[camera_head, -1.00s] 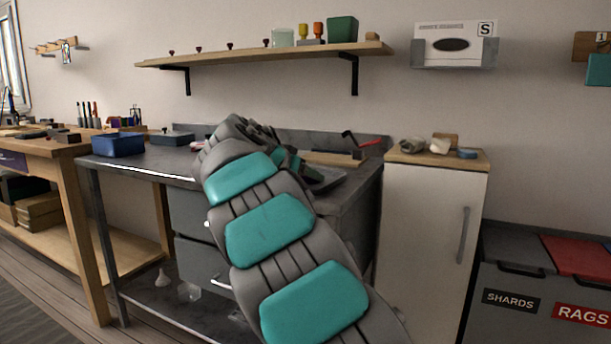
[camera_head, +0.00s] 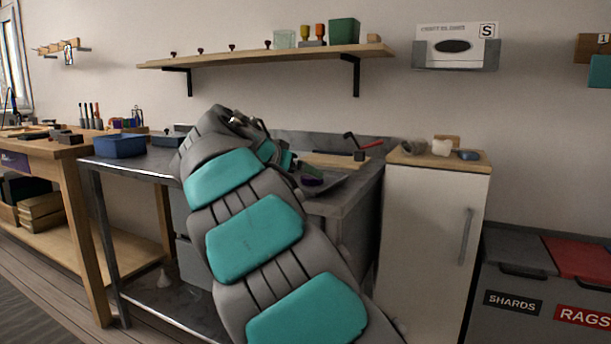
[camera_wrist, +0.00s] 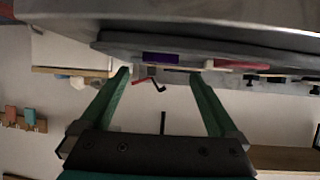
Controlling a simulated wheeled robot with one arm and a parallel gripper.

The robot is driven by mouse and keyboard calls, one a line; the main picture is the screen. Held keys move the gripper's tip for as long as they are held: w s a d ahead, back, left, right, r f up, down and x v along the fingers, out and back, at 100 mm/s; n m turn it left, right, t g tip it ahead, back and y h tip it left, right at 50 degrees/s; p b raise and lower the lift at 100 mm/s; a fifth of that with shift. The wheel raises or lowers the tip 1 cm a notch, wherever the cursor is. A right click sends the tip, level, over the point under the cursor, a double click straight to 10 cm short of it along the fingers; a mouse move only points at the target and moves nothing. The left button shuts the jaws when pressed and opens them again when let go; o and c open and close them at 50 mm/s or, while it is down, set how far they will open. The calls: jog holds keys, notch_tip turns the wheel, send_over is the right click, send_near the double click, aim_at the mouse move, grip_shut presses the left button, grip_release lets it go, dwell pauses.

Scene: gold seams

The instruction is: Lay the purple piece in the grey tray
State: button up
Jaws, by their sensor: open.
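My gripper (camera_wrist: 160,73) is open, its two green fingers spread wide with nothing between them. In the head view my arm hides much of the gripper (camera_head: 282,158), which is low over the metal bench. A small purple piece (camera_wrist: 161,58) shows in the wrist view, upside down, past the fingertips and between their lines. It also shows in the head view as a dark purple patch (camera_head: 312,182) just right of my gripper, at the grey tray (camera_head: 335,181). The tray is partly hidden, and I cannot tell whether the piece lies inside it.
A wooden board (camera_head: 325,160) and a red-handled tool (camera_head: 371,145) lie behind the tray. A blue bin (camera_head: 119,146) stands at the bench's left. A white cabinet (camera_head: 430,220) with small items on top stands right of the bench. A shelf (camera_head: 265,58) hangs above.

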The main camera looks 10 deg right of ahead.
jog(key=v, duration=0.8)
